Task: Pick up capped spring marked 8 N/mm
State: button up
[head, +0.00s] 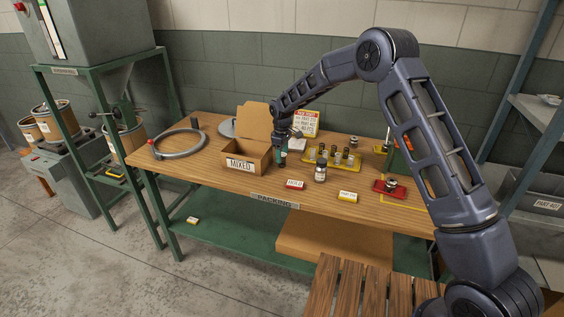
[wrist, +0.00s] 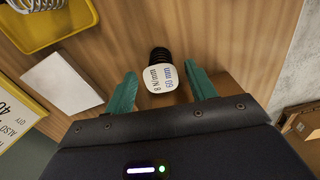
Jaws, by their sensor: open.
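The capped spring (wrist: 162,75) marked "8 N/mm 60 mm" shows in the wrist view as a dark coil with a white labelled cap. It appears between the two green fingertips of my gripper (wrist: 162,88), with gaps at both sides. I cannot tell how far below the tips it is. In the head view my gripper (head: 281,157) points down at the tabletop, just right of the MIXED box (head: 240,165); I cannot make out this spring there. My gripper is open and empty.
A yellow tray (head: 310,157) of several springs is right of my gripper; its corner shows in the wrist view (wrist: 41,42). A labelled cylinder (head: 320,173) stands before it. A sign (head: 306,118) stands behind. The table front has free room between tags.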

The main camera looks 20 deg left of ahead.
notch_tip(320, 180, down, 4)
jog(key=shift+r, duration=0.25)
jog(key=shift+c, duration=0.5)
jog(key=c, duration=1)
jog(key=shift+o, duration=0.2)
jog(key=shift+r, duration=0.1)
